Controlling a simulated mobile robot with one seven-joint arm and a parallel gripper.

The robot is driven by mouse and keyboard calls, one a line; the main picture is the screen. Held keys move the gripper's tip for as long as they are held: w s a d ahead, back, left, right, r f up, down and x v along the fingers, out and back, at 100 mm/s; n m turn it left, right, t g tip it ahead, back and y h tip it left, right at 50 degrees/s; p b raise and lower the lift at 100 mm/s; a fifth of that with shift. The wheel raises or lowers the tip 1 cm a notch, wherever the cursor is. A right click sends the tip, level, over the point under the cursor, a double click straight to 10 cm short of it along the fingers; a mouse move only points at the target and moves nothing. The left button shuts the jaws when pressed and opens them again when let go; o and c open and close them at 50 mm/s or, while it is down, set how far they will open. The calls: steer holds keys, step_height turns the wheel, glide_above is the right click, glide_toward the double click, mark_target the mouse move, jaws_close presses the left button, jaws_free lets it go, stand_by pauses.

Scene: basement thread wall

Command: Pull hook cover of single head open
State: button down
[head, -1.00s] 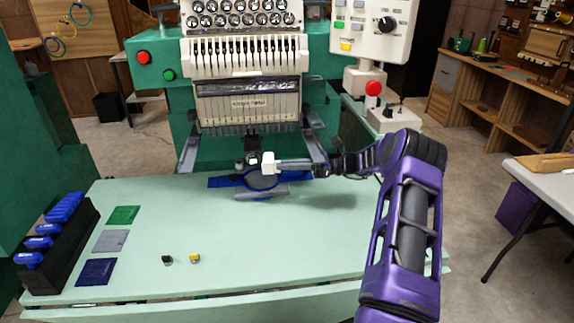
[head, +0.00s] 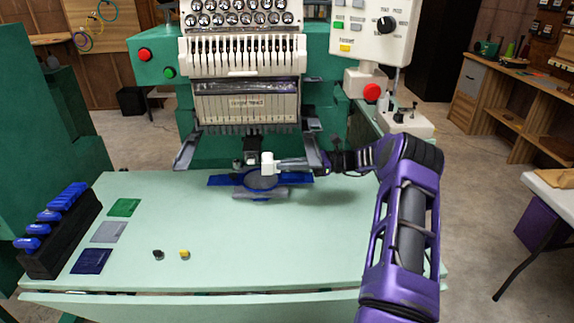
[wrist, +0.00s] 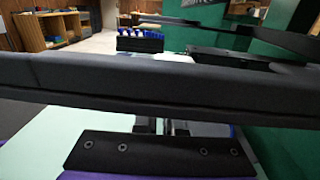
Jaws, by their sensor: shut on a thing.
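The green single head embroidery machine (head: 250,108) stands behind the table. Its white needle head hangs over a dark blue hoop (head: 215,180) with a round dark centre. My gripper (head: 276,165) reaches in from the right, just below the needle head and above the hoop. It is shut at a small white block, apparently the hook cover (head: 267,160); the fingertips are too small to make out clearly. A grey plate (head: 260,193) shows just in front of the hoop. In the wrist view a dark bar (wrist: 160,85) crosses the picture and hides the grip.
A black rack (head: 58,235) with blue pieces stands at the table's left, beside green, grey and navy patches (head: 108,232). A black bit (head: 158,254) and a yellow bit (head: 184,254) lie in front.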

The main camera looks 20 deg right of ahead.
stand_by(0.4)
steer(key=c, duration=1)
jaws_free()
steer(key=v, duration=1.2)
